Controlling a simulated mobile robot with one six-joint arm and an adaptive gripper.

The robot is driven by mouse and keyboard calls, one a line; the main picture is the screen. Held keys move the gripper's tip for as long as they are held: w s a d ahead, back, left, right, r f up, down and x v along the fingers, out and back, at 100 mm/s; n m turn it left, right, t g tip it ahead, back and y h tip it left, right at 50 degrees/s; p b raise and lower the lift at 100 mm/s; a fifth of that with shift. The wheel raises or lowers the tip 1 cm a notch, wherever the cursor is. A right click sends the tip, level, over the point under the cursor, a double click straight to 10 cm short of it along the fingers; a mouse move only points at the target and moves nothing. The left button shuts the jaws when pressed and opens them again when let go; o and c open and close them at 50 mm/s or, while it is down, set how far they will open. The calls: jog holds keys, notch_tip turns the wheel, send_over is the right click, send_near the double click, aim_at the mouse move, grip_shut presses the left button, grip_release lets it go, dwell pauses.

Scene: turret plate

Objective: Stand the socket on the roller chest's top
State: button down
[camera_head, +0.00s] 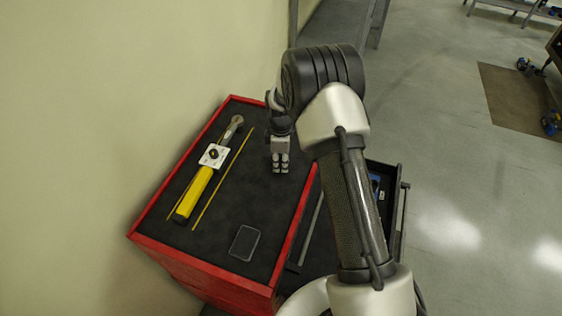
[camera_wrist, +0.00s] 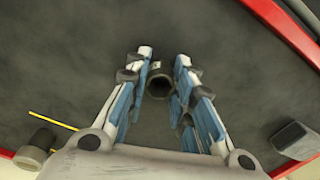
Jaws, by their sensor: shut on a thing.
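The roller chest (camera_head: 185,255) is red, with a dark mat on its top (camera_head: 215,225). It stands against the wall. My gripper (camera_head: 280,165) is over the far right part of the top, pointing down. In the wrist view my gripper (camera_wrist: 160,88) is shut on a dark, hollow, round socket (camera_wrist: 159,84), held between the blue-and-white fingers above the dark mat. In the head view the gripper hides the socket. I cannot tell whether the socket touches the mat.
A yellow-handled wrench (camera_head: 194,193) lies along the left of the top, with a white plate (camera_head: 215,155) on it. A thin yellow line (camera_head: 222,180) runs beside it. A dark rounded pad (camera_head: 245,243) lies near the front. An open drawer (camera_head: 385,172) juts out right.

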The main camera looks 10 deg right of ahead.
jog(key=c, duration=1.4)
grip_release()
jog(key=shift+f, duration=0.15)
jog(key=shift+o, duration=0.2)
jog(key=s+r+m+p, duration=0.2)
jog(key=s+r+p, duration=0.1)
jog(key=r, duration=1.8)
jog(key=s+r+m+t, duration=0.2)
jog(key=s+r+m, duration=0.2)
jog(key=s+r, duration=0.55)
jog(key=s+r+m+t, duration=0.1)
jog(key=s+m, duration=0.3)
jog(key=s, duration=0.6)
jog(key=s+r+m+t, duration=0.1)
jog(key=s+r+m, duration=0.2)
jog(key=s, duration=0.8)
jog(key=shift+s+a+r+m+t, duration=0.15)
jog(key=shift+a+r+m+t, duration=0.15)
jog(key=shift+m, duration=0.3)
